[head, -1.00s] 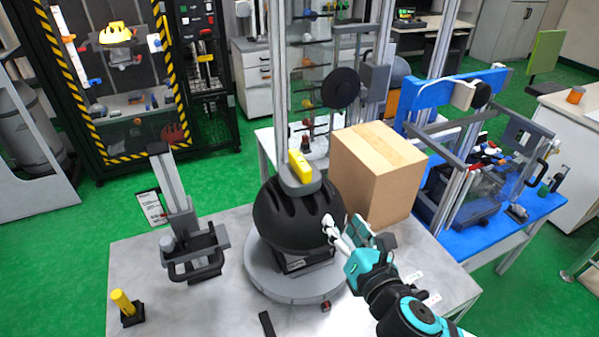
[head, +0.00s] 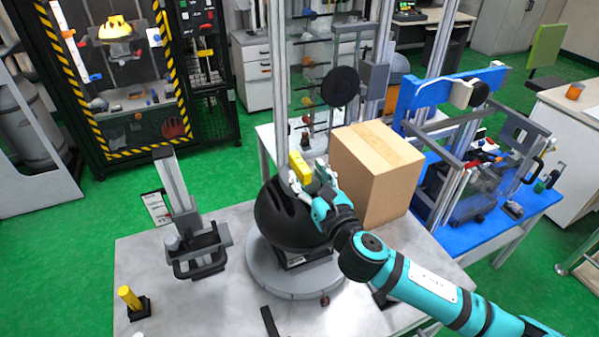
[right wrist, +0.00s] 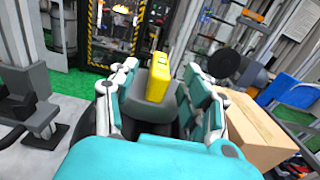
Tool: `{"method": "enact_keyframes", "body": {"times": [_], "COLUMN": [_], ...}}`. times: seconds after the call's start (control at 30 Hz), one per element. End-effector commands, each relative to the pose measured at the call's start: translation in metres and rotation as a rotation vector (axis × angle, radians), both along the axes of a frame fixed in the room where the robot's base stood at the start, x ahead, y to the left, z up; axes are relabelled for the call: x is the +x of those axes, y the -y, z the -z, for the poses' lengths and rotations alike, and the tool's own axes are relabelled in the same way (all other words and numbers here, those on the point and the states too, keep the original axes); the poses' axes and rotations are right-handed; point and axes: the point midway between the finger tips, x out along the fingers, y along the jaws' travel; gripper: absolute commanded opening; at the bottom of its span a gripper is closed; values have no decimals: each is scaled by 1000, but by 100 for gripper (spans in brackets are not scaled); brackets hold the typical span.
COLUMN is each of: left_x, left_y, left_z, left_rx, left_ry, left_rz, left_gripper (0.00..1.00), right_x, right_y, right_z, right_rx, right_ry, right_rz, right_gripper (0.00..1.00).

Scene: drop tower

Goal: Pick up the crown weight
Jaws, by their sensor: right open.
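A yellow block (head: 299,166), which I take to be the crown weight, sits on a grey bracket at the top of a black domed helmet (head: 281,215). In the right wrist view the yellow block (right wrist: 158,77) stands upright on the grey bracket (right wrist: 152,105), in the gap between my fingers. My right gripper (head: 313,180) is open, just right of the block at the helmet's top. It also shows in the right wrist view (right wrist: 160,95), a finger on each side. I cannot tell whether a finger touches the block. My left gripper is out of view.
The helmet stands on a round grey base (head: 290,285) on the grey table (head: 215,310). A vertical metal post (head: 279,90) rises right behind the block. A cardboard box (head: 375,175) stands close at right. A grey stand (head: 190,225) is at left.

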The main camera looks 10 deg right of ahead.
Motion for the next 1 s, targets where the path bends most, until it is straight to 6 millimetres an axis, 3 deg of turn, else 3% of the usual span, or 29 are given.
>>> {"method": "enact_keyframes", "body": {"times": [0.4,0.7,1.0], "left_x": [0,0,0], "left_y": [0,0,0], "left_z": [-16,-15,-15], "left_rx": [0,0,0], "left_ry": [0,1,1], "left_rz": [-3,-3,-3], "left_gripper": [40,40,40], "right_x": [48,52,51], "right_y": [-9,-9,-9], "right_z": [2,4,4], "right_rx": [2,1,1], "right_ry": [0,-1,-1], "right_rz": [1,0,0], "right_gripper": [48,47,8]}}
